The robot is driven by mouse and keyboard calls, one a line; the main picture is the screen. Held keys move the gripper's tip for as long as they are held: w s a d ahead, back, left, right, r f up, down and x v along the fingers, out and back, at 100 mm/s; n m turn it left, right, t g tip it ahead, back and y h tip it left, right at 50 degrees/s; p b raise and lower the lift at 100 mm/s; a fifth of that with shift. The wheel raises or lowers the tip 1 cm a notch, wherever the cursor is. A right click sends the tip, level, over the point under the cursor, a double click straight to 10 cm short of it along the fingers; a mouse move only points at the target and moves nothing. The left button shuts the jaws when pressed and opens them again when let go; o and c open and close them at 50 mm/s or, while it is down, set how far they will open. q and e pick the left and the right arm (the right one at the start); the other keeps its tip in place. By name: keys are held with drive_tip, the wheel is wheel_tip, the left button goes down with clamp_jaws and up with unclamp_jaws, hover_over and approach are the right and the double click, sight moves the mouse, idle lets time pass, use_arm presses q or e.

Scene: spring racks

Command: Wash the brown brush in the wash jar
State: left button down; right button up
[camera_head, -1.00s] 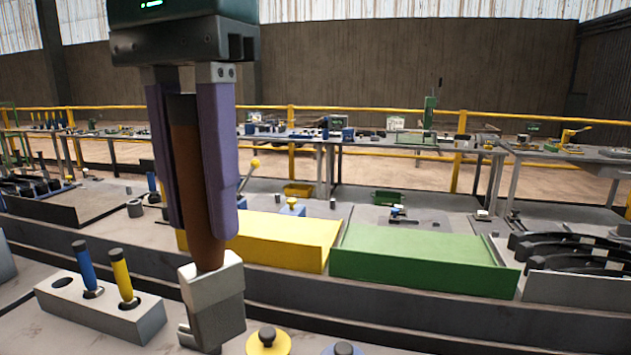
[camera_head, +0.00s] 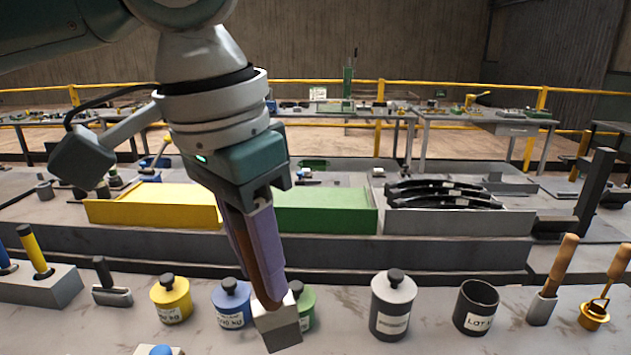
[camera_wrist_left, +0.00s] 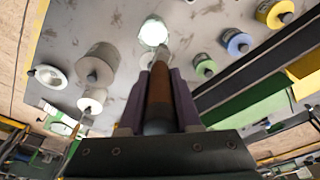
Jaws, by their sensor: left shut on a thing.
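The brown brush (camera_head: 241,243) has a brown handle and a pale block-shaped head with a grey lower part. My left gripper (camera_head: 262,265) is shut on its handle between purple fingers. The brush hangs head down, slightly tilted, in front of the blue and green jars. The handle also shows between the fingers in the left wrist view (camera_wrist_left: 160,95). A grey jar with a dark-knobbed lid (camera_head: 393,305) and an open dark jar with a "LOT" label (camera_head: 478,307) stand to the right, apart from the brush. I cannot tell which is the wash jar. My right gripper is not in view.
A yellow jar (camera_head: 171,299), blue jar (camera_head: 232,303) and green jar (camera_head: 306,308) stand close to the brush. Wooden-handled tools (camera_head: 552,280) stand at the right, a grey holder (camera_head: 45,288) at the left. Bench between the green and grey jars is clear.

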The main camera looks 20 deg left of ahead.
sight(270, 308)
use_arm(q)
drive_tip(key=f+m, duration=0.1)
drive_tip(key=f, duration=0.1)
drive_tip(key=f+m+h, duration=0.1)
drive_tip(key=f+m+p, duration=0.1)
drive_tip(key=f, duration=0.1)
drive_tip(key=shift+w+d+f+t, duration=0.15)
drive_tip(key=shift+d+f+t, duration=0.1)
drive_tip(key=shift+f+t, duration=0.1)
drive_tip(key=shift+f+m+h, duration=0.4)
drive_tip(key=shift+f+m, duration=0.3)
drive_tip(key=s+a+f+b+x, duration=0.1)
drive_tip(key=s+a+b+x, duration=0.1)
drive_tip(key=b+x, duration=0.9)
drive_tip(key=shift+x, duration=1.5)
drive_tip(key=shift+w+b, duration=0.15)
drive_tip(key=shift+b, duration=0.15)
